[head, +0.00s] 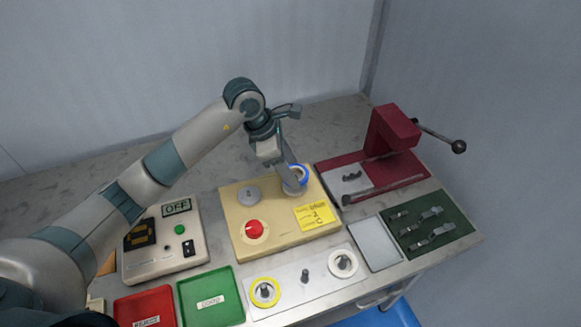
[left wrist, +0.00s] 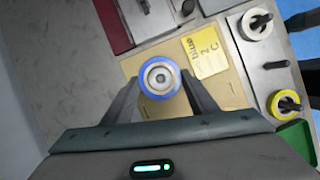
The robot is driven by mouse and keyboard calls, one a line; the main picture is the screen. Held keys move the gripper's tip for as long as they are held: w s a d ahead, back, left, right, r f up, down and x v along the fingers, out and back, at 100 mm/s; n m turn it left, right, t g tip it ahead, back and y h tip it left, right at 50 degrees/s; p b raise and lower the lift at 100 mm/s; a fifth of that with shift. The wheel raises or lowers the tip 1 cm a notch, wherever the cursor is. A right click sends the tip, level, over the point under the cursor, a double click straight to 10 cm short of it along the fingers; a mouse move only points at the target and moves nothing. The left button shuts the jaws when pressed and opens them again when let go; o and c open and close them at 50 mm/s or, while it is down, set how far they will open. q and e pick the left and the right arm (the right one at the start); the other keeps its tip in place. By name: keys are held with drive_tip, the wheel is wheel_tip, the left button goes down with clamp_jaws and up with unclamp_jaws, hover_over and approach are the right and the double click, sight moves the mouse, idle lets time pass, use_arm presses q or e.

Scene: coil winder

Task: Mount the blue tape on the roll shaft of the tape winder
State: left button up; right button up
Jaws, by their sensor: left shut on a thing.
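The blue tape (head: 299,175) is held between the fingers of my left gripper (head: 294,178), over the back right of the beige tape winder (head: 268,244). In the left wrist view the blue tape (left wrist: 159,78) sits between both fingertips of my left gripper (left wrist: 160,90), which is shut on it. A round grey part shows centred in its hole. A grey round piece (head: 292,189) shows just below the tape in the head view. I cannot tell whether the tape is seated on the shaft or just above it. My right gripper is not in view.
The winder bears a grey disc (head: 249,195), a red knob (head: 254,230) and a yellow note (head: 315,215). In front is a plate with yellow tape (head: 265,292), a bare peg (head: 305,276) and white tape (head: 343,263). A red press (head: 392,130) stands right.

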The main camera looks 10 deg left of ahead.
use_arm(q)
drive_tip(key=shift+f+b, duration=0.95)
drive_tip(key=shift+f, duration=0.05)
drive_tip(key=shift+f, duration=0.1)
drive_tip(key=shift+s+a+f+b, duration=0.1)
drive_tip(key=shift+a+f+b, duration=0.3)
drive_tip(key=shift+f+b, duration=0.15)
drive_tip(key=shift+r, duration=0.15)
drive_tip(key=shift+d+r+p, duration=0.15)
drive_tip(key=shift+r+p, duration=0.1)
drive_tip(key=shift+r, duration=0.5)
drive_tip(key=shift+d+r+p, duration=0.1)
drive_tip(key=shift+r+p, duration=0.1)
drive_tip(key=shift+r, duration=0.55)
drive_tip(key=shift+r, duration=0.1)
